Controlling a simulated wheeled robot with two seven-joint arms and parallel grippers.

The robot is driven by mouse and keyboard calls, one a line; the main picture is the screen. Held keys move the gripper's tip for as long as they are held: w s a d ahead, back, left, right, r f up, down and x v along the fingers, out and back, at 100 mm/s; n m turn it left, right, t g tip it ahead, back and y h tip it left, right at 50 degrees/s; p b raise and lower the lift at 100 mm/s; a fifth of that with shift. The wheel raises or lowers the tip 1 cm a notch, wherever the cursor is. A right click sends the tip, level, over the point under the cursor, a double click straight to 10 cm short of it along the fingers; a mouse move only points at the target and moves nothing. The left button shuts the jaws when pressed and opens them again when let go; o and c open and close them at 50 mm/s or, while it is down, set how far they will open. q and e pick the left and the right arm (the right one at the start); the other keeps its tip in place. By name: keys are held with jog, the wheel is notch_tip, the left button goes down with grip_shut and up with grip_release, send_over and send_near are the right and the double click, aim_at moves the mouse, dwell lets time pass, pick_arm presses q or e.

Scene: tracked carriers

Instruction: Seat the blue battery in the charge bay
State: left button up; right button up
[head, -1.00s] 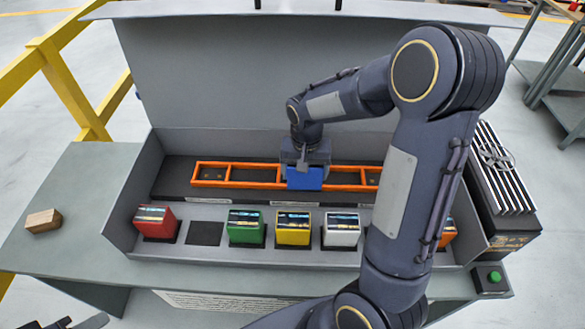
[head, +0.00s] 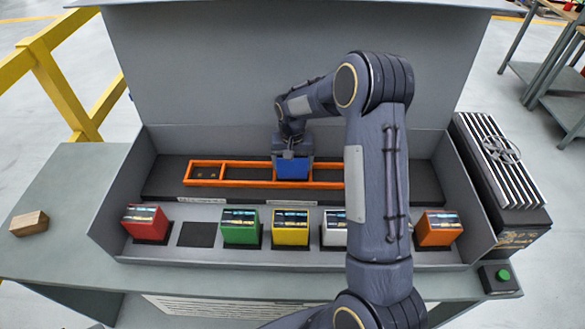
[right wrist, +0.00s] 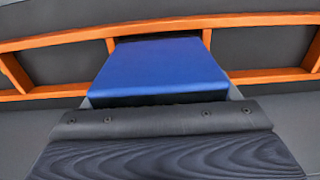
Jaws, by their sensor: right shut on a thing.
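The blue battery (head: 293,169) is held upright by my right gripper (head: 293,154), which is shut on it. It is at the orange frame (head: 250,184), and the frame's front rail shows just below it in the head view. In the right wrist view the battery (right wrist: 160,70) lies between two crossbars of the frame (right wrist: 60,90) and covers part of one long rail. I cannot tell whether it rests on the floor of its cell. My arm hides the frame's right end. My left gripper is not in view.
Red (head: 146,222), green (head: 240,228), yellow (head: 291,229), white (head: 334,230) and orange (head: 437,229) batteries stand along the front, with an empty dark pad (head: 197,234) between red and green. A wooden block (head: 29,223) lies left. A finned unit (head: 500,165) stands right.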

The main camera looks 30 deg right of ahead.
jog(key=shift+f, duration=0.65)
jog(key=shift+r, duration=0.15)
